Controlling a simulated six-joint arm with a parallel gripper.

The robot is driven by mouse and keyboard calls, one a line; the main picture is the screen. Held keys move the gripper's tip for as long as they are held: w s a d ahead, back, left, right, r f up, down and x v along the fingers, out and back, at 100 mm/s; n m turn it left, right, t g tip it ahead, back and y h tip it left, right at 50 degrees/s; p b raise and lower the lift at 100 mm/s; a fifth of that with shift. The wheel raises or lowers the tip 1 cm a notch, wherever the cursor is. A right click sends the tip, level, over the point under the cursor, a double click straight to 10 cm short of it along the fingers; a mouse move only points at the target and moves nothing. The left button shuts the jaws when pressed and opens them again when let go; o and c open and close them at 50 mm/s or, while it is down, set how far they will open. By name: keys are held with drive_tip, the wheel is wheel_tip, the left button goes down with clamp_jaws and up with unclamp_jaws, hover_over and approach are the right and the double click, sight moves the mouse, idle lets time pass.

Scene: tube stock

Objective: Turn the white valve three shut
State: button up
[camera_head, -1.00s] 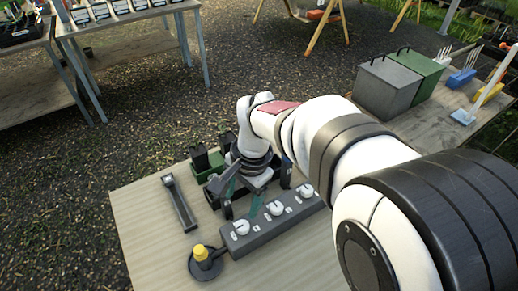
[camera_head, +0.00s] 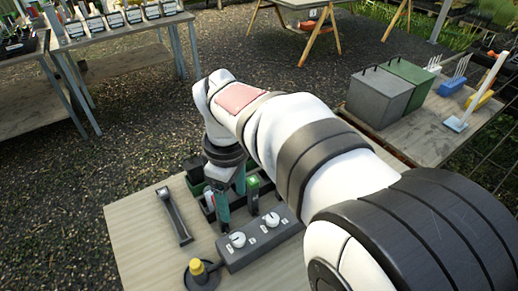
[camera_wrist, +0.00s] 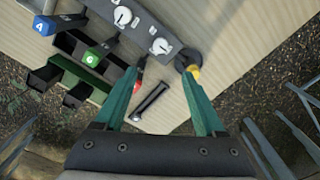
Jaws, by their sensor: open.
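The grey valve block (camera_head: 262,239) shows two white knobs in the head view, a near one (camera_head: 237,239) and a farther one (camera_head: 271,219). My arm covers the block's far end, so a third knob is hidden there. The wrist view shows two white knobs at its top, one at the edge (camera_wrist: 122,16) and one lower (camera_wrist: 160,46). I cannot read the numbers beside them. My gripper (camera_head: 232,210) is above the tray beside the block, with its teal fingers apart and nothing between them; it also shows in the wrist view (camera_wrist: 165,76).
A yellow-topped piece (camera_head: 198,272) stands on a black dish. A dark long-handled tool (camera_head: 175,215) lies on the board's left, with bare wood around it.

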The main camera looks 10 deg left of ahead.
sight(238, 238)
wheel_tip(238, 238, down, 15)
drive_tip(key=shift+f, duration=0.15)
clamp_jaws()
idle(0.4)
